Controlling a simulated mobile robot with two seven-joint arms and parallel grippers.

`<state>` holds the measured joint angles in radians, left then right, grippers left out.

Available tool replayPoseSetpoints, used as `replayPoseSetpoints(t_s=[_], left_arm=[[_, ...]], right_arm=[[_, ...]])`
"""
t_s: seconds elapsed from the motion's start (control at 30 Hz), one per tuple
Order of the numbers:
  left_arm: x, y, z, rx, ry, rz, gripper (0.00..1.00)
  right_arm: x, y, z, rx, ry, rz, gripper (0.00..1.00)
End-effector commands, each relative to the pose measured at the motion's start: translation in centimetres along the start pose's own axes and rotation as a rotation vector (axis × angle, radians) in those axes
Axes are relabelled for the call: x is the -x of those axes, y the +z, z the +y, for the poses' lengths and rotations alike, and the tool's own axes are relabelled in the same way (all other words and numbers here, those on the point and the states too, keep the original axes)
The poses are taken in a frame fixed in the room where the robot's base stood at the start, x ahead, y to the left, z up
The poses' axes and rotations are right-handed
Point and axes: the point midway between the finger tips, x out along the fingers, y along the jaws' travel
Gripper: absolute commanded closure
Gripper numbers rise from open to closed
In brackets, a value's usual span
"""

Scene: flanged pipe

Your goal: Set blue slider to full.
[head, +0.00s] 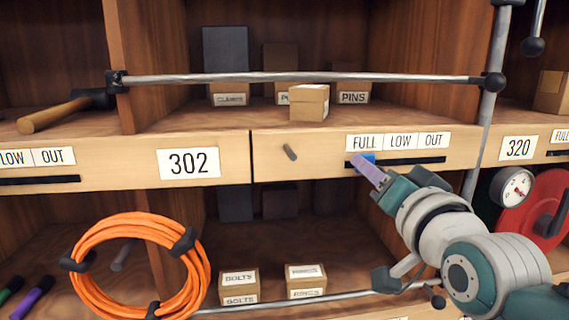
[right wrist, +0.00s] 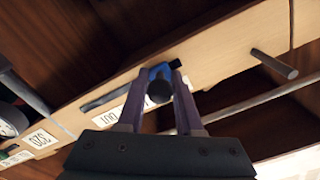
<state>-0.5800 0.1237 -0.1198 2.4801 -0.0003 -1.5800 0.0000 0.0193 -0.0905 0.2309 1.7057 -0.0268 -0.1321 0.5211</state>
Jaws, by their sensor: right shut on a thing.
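The blue slider (head: 369,157) sits in a dark horizontal slot (head: 418,161) on the wooden shelf front, below the FULL label (head: 364,143). It is near the slot's left end, with a short bit of slot showing beyond it. In the right wrist view, the slider (right wrist: 161,71) has a dark round knob (right wrist: 159,91). My right gripper (head: 362,165) is shut on the slider; its purple fingers (right wrist: 159,98) lie on both sides of the knob. My left gripper is not in view.
A metal rail (head: 300,77) crosses above the shelf front, and a vertical post (head: 487,110) stands to the right. A short peg (head: 290,152) sticks out left of the slot. An orange cable coil (head: 95,233) hangs lower left. Small boxes (head: 309,102) stand on the shelf above.

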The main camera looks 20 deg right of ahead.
Motion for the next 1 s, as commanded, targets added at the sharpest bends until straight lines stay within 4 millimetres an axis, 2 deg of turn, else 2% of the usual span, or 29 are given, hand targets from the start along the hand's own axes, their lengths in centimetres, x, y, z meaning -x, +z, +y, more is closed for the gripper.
replayPoseSetpoints(t_s=[0.3,0.33,0.57,0.87,1.0], left_arm=[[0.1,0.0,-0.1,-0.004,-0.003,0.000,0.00],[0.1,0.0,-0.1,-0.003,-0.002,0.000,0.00],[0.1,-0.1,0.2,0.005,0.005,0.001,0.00],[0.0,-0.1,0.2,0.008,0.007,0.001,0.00],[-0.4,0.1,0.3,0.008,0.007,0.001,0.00]], right_arm=[[0.0,0.1,-0.2,-0.006,-0.004,-0.001,1.00],[0.0,0.1,-0.2,-0.006,-0.004,-0.001,0.63],[0.0,0.0,-0.1,-0.005,-0.002,-0.001,0.38],[0.2,0.0,0.1,-0.003,0.001,0.000,0.37],[1.5,0.2,0.2,-0.004,0.001,0.000,0.37]])
